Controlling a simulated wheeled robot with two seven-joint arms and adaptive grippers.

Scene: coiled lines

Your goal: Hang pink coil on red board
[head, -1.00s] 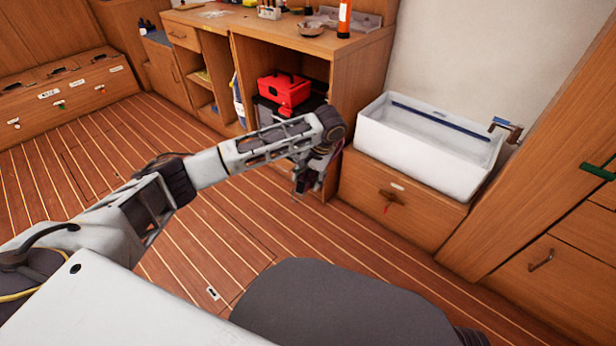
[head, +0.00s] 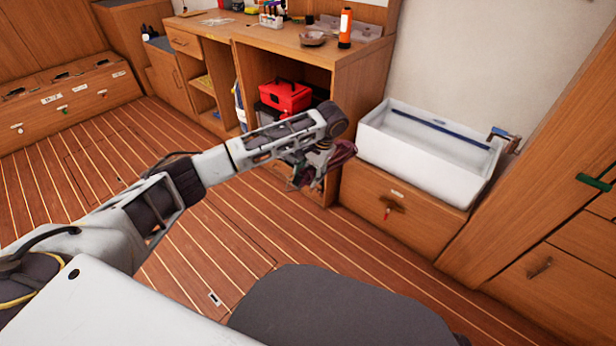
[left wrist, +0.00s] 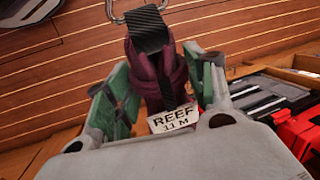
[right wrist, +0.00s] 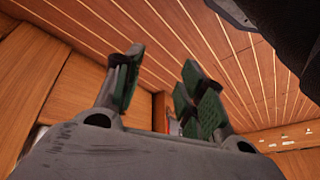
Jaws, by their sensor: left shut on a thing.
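My left gripper (head: 310,176) is at the end of the arm in the head view, in front of the workbench. In the left wrist view its green-padded fingers (left wrist: 163,82) are shut on the dark pink coil (left wrist: 172,72). The coil has a black strap, a metal clip at its far end and a tag reading "REEF 11 M". It also shows in the head view (head: 343,153), partly hidden by the gripper. My right gripper (right wrist: 158,82) shows only in the right wrist view, open and empty. No red board is in view.
A red toolbox (head: 285,98) sits in the open bay of the wooden workbench (head: 285,40). A white sink (head: 415,165) on a wooden cabinet stands to the right, close to the coil. An orange bottle (head: 345,28) stands on the bench. The plank floor (head: 110,165) is clear at left.

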